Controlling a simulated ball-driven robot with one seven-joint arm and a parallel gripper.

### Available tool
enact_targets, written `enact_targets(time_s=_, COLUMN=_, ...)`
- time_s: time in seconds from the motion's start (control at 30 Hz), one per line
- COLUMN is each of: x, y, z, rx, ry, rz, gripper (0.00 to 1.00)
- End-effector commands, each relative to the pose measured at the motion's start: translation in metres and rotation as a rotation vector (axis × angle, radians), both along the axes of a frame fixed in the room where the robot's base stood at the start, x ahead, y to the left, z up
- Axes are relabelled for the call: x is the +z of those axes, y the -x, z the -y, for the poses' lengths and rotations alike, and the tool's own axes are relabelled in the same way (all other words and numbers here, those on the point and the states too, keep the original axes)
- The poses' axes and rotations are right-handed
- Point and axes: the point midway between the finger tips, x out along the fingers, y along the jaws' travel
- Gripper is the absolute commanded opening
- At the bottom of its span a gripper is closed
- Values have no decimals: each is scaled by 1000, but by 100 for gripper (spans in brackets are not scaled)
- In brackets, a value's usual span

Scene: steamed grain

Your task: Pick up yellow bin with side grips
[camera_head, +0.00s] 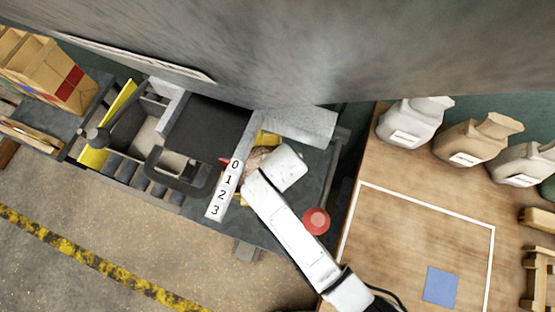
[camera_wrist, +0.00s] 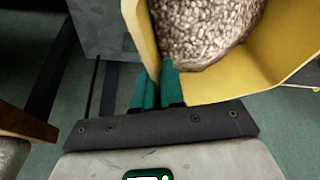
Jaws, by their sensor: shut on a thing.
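The yellow bin (camera_wrist: 292,48) fills the upper right of the wrist view and holds many pale brown grains (camera_wrist: 205,28). My gripper (camera_wrist: 157,88) has teal fingers shut on the bin's near left wall, with one finger inside the bin and the other outside. In the head view, only small parts of the yellow bin (camera_head: 267,139) show, at the machine's right end. My white hand and wrist cover most of it there. Whether the bin is lifted off its support cannot be told.
A grey machine with a 0-1-2-3 label (camera_head: 224,190) and a red knob (camera_head: 316,220) surrounds the bin closely. A wooden table (camera_head: 400,215) at right carries several labelled sacks (camera_head: 472,140) and a blue square (camera_head: 440,285). The table's white-outlined area is mostly clear.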

Motion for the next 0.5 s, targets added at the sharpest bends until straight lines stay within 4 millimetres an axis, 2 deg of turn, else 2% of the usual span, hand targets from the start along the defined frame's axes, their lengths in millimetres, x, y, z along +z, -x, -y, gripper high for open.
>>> enact_targets(time_s=0.03, x=11, y=-3, z=0, rx=-3, ry=-3, rz=8, gripper=0)
enact_targets(time_s=0.13, x=17, y=-3, z=-1, rx=-3, ry=-5, rz=9, gripper=0)
enact_targets(time_s=0.33, x=24, y=-3, z=-1, rx=-3, ry=-6, rz=11, gripper=0)
enact_targets(time_s=0.5, x=23, y=10, z=-1, rx=-1, ry=-4, rz=10, gripper=0)
